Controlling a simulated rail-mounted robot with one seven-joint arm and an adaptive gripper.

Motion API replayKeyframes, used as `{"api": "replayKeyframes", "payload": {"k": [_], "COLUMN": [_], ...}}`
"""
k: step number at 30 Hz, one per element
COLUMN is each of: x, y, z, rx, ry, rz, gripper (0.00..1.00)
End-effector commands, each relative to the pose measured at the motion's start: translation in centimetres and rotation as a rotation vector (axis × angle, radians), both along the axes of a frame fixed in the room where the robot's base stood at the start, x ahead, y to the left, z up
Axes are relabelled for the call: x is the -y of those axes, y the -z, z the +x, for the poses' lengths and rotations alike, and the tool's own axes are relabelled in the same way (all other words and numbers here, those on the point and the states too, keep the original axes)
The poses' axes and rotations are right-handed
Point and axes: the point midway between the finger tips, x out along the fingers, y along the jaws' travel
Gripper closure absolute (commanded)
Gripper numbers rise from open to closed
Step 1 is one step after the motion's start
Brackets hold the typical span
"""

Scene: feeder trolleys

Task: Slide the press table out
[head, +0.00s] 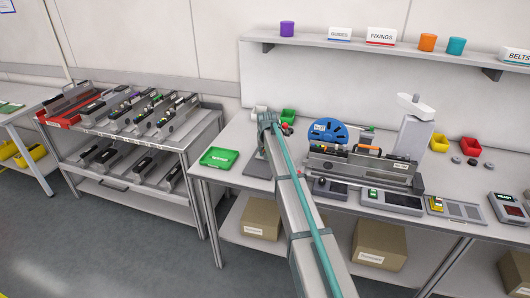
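A pale upright machine (414,142) with a lever-like top stands at the back right of the bench; it looks like a press, but I cannot make out its table. A feeder (362,167) with a blue reel (327,131) sits in front and to its left. A dark grey plate (254,169) lies partly hidden beside my arm.
A green tray (219,158) lies on the left of the bench (212,174). Control boxes (392,200) line its front edge. Yellow (439,143) and red (468,147) bins stand at the right. A trolley (205,131) of feeders stands at left. Cartons (379,246) are below.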

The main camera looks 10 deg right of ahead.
Motion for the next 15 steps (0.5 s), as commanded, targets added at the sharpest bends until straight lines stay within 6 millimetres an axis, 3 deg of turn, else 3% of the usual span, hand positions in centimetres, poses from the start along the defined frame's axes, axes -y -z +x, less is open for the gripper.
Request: {"api": "replayKeyframes", "payload": {"k": [2,11,15], "x": [0.0,0.0,-0.6], "y": [0.0,0.0,0.1], "z": [0.0,0.0,-1.2], "rx": [0.000,0.000,0.000], "ry": [0.000,0.000,-0.001], "rz": [0.000,0.000,0.001], "gripper": [1.00,1.00,1.00]}}
